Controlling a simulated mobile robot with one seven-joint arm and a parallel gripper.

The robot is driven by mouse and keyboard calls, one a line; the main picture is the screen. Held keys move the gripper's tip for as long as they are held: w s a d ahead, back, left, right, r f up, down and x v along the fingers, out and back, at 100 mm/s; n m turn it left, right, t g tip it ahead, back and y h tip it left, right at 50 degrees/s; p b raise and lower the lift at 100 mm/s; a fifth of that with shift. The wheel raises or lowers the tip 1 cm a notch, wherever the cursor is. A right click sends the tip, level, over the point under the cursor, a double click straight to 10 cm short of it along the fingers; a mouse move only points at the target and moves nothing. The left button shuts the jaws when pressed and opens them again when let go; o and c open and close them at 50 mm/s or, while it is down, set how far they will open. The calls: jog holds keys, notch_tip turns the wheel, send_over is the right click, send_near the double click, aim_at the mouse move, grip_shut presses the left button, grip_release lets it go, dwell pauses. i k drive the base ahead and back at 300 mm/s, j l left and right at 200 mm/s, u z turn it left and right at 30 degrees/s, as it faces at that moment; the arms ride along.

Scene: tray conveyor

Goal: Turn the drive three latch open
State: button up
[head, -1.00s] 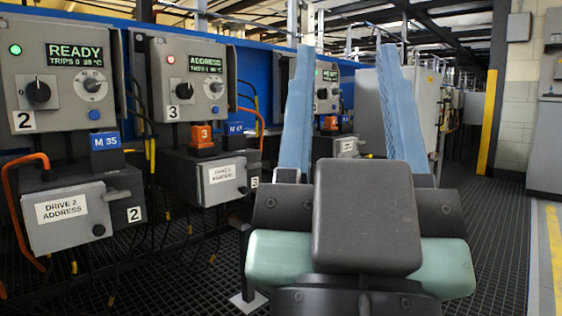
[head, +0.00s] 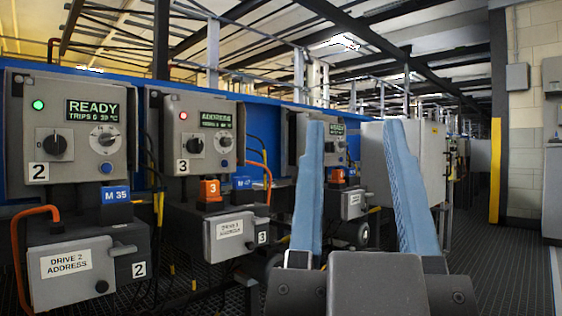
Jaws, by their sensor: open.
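The drive three address box (head: 229,231) hangs below the grey control panel marked 3 (head: 196,115), left of my gripper. It has a white label and a small dark knob (head: 251,245) at its lower right. Its latch is too small to tell apart clearly, so I cannot tell how it is turned. The panel shows a red light and the word ADDRESS. My gripper (head: 356,135) has two blue fingers spread wide, pointing up and ahead in the picture. It is empty and apart from the box.
The drive 2 panel (head: 66,128) and drive 2 address box (head: 78,272) stand at the left. An orange connector (head: 209,190) sits above the drive three box. Another drive unit is partly behind my left finger. A grated floor (head: 490,245) lies open at right.

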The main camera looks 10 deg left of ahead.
aim_at(258, 220)
jog(key=i+l+u, duration=0.1)
jog(key=i, duration=1.15)
